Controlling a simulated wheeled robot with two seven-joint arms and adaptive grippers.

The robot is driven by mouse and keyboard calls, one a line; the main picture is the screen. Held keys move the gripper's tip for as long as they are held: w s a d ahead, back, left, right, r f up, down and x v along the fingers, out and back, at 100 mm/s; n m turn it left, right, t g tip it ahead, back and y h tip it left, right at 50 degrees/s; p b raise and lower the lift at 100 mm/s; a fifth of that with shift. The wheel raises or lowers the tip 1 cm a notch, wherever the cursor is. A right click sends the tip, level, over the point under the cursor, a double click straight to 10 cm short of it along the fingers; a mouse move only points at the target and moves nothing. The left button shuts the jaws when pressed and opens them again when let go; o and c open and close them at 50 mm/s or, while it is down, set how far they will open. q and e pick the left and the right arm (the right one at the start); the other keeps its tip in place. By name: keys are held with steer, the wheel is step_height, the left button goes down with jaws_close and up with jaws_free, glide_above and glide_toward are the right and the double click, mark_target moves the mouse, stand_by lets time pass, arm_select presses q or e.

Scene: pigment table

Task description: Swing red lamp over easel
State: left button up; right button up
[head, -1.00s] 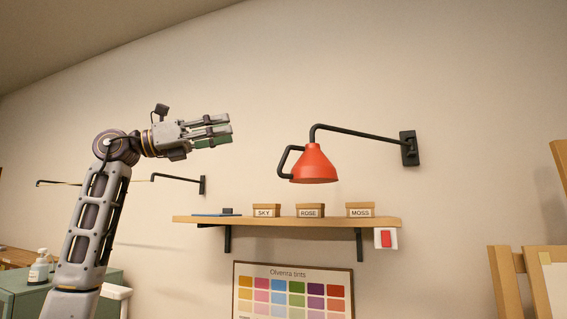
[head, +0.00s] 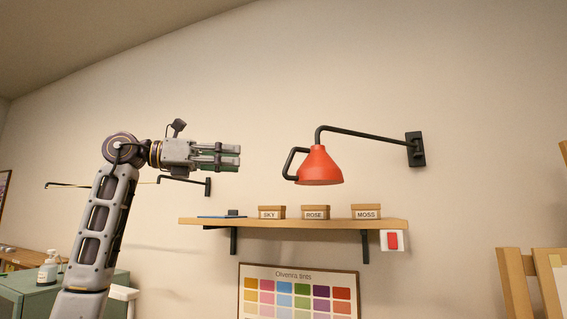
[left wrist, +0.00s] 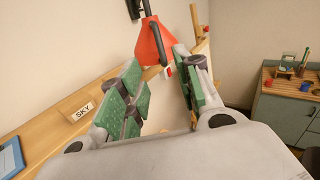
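The red lamp (head: 318,167) hangs from a black jointed wall arm (head: 365,133) above the shelf, with a black loop handle (head: 289,162) on its left side. It also shows in the left wrist view (left wrist: 154,42), beyond my fingers. My left gripper (head: 240,156) is left of the lamp at about its height, pointing right, apart from the handle. In the left wrist view its green-padded fingers (left wrist: 160,85) are spread with nothing between them. The easel (head: 520,275) stands at the right edge, partly cut off. My right gripper is not in view.
A wooden shelf (head: 300,223) below the lamp holds boxes labelled SKY (head: 271,212), ROSE (head: 315,212) and MOSS (head: 366,212). A red switch (head: 393,241) is at its right end. A tint chart (head: 298,292) hangs below. Wall space between lamp and easel is clear.

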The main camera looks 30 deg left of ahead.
arm_select(q)
steer(key=p+x, duration=0.2)
steer(key=x, duration=1.1)
steer(key=shift+w+d, duration=0.25)
jaws_close()
